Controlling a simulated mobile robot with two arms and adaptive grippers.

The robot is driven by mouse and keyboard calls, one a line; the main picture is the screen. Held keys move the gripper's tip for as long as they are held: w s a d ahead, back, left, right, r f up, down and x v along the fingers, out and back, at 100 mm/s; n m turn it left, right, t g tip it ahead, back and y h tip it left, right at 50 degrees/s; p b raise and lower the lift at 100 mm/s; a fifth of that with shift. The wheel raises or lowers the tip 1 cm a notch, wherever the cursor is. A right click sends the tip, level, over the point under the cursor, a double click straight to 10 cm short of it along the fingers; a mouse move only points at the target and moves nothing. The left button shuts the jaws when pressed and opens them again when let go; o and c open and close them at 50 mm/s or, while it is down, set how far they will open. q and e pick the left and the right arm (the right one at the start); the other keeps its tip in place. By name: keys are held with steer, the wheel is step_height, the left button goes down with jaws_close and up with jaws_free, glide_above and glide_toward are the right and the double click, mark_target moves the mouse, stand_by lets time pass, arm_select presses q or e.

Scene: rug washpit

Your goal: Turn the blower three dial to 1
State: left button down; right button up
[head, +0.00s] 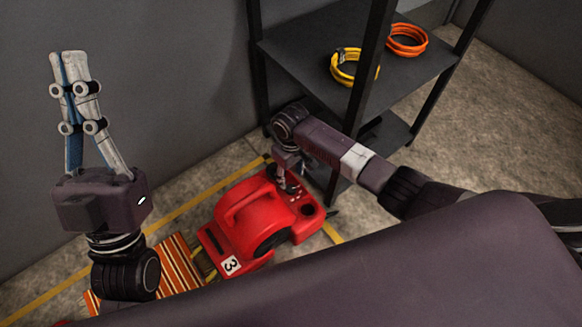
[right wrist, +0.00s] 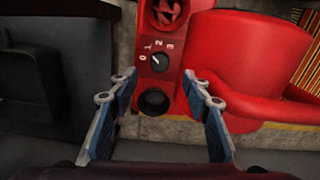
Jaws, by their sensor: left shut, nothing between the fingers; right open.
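The red blower (head: 255,220), with a "3" label (head: 231,265), stands on the floor in the head view. In the right wrist view its small black dial (right wrist: 159,63) has a white pointer line and white marks around it. The pointer tilts to the picture's upper left, near the 0 and 1 marks; I cannot tell which exactly. My right gripper (right wrist: 160,84) is open above the blower's panel, its fingers on either side below the dial, apart from it. In the head view the right gripper (head: 289,185) partly hides the panel. My left gripper (head: 68,56) is shut, empty and raised at the left.
A black round part (right wrist: 154,102) sits below the dial on the panel. A dark shelf (head: 300,45) behind the blower holds a yellow coil (head: 343,73) and an orange coil (head: 407,40). A striped rug (head: 180,262) lies left of the blower. Yellow lines (head: 205,200) mark the floor.

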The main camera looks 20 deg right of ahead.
steer(key=shift+r, duration=2.25)
